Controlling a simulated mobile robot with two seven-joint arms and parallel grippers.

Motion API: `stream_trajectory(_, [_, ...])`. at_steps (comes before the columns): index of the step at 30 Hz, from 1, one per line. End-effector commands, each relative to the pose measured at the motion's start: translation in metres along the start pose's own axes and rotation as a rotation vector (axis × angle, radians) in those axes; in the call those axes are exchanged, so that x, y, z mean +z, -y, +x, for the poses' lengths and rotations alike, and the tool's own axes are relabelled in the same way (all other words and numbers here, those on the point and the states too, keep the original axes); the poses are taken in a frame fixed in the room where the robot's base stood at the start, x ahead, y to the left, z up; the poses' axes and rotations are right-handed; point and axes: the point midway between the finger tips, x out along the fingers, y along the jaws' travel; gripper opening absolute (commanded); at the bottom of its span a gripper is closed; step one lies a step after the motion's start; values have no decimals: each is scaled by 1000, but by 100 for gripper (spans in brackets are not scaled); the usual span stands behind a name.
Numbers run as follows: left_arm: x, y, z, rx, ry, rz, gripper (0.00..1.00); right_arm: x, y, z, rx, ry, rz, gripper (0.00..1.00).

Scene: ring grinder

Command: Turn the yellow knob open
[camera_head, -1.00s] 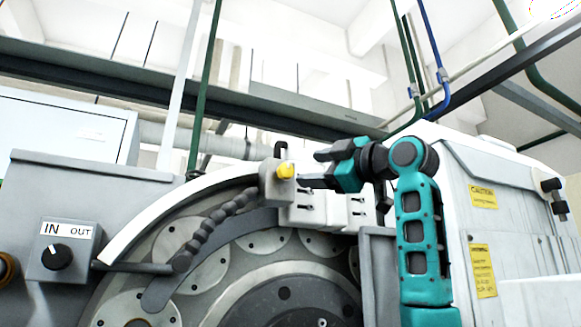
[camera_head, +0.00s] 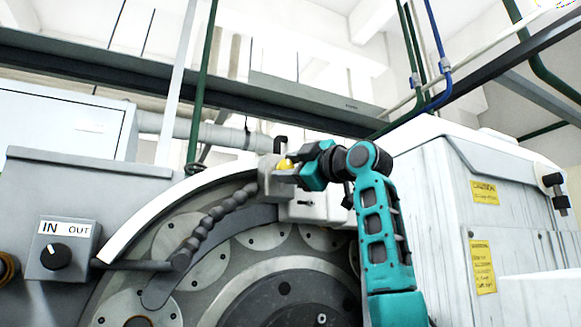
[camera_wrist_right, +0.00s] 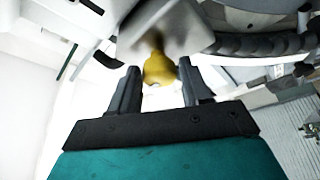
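The yellow knob (camera_head: 285,164) sits on a grey block (camera_head: 268,178) at the top of the ring grinder, above the round grinding wheel. In the right wrist view the knob (camera_wrist_right: 159,69) lies between the two dark fingers of my right gripper (camera_wrist_right: 158,88), with a gap on each side. The right gripper (camera_head: 288,168) is open around the knob and partly hides it in the head view. My left gripper is in neither view.
A jointed grey hose (camera_head: 215,215) runs down from the block over the wheel. An IN/OUT switch box (camera_head: 63,250) is at the left. A white housing (camera_head: 470,200) with yellow caution labels stands at the right. Beams and pipes cross above.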

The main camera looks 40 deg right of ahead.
Motion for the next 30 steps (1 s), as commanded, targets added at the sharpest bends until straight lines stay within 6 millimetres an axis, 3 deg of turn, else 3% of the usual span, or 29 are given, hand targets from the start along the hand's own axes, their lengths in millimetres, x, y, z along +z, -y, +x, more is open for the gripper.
stream_trajectory(12, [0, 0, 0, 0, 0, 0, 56, 0, 0, 0, 0, 0, 0, 7])
stream_trajectory(23, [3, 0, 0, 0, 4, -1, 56, 0, 1, 0, 24, 0, 58, 7])
stream_trajectory(30, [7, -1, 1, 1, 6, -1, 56, 0, 2, 0, 87, -1, 208, 7])
